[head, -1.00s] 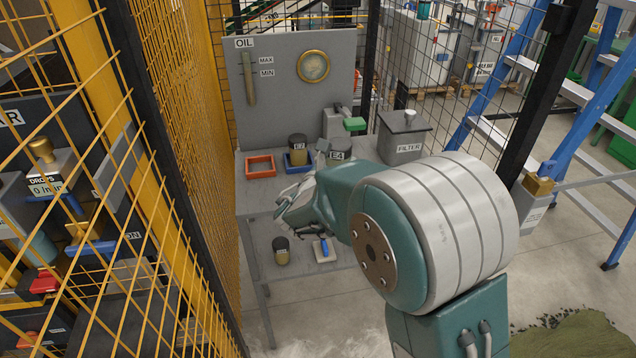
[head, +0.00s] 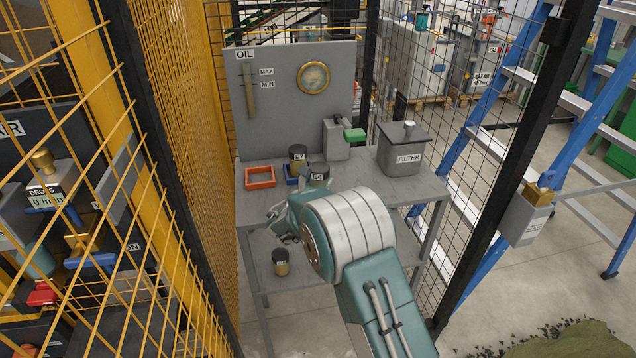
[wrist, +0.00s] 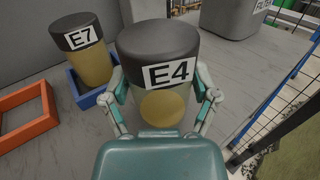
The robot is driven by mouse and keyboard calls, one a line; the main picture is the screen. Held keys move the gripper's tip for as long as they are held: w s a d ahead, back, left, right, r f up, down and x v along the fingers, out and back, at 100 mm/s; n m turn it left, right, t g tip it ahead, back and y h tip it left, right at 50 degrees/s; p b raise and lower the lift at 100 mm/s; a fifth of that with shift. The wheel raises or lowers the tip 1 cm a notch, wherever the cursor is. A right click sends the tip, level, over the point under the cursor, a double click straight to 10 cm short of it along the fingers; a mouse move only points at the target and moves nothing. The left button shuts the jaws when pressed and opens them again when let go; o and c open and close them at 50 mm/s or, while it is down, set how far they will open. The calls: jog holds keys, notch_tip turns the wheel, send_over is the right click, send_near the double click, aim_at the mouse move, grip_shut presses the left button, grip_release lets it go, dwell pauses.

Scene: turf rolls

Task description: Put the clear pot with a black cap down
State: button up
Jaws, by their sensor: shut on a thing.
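A clear pot with a black cap, labelled E4 (wrist: 165,60), holds yellowish contents and stands between the fingers of my gripper (wrist: 164,92). The fingers are shut on its sides. In the head view the E4 pot (head: 319,172) shows over the bench, just right of the E7 pot, partly hidden by my arm. Whether its base touches the bench is hidden. A similar pot labelled E7 (wrist: 85,55) stands in a blue tray (wrist: 72,84); the tray also shows in the head view (head: 289,182).
An orange tray (head: 260,186) sits empty at the bench's left. Another black-capped pot (head: 281,262) is on the lower shelf. Mesh fencing flanks both sides.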

jog(key=shift+f, duration=0.45)
jog(key=o, duration=1.2)
jog(key=shift+f, duration=0.1)
jog(key=shift+c, duration=0.2)
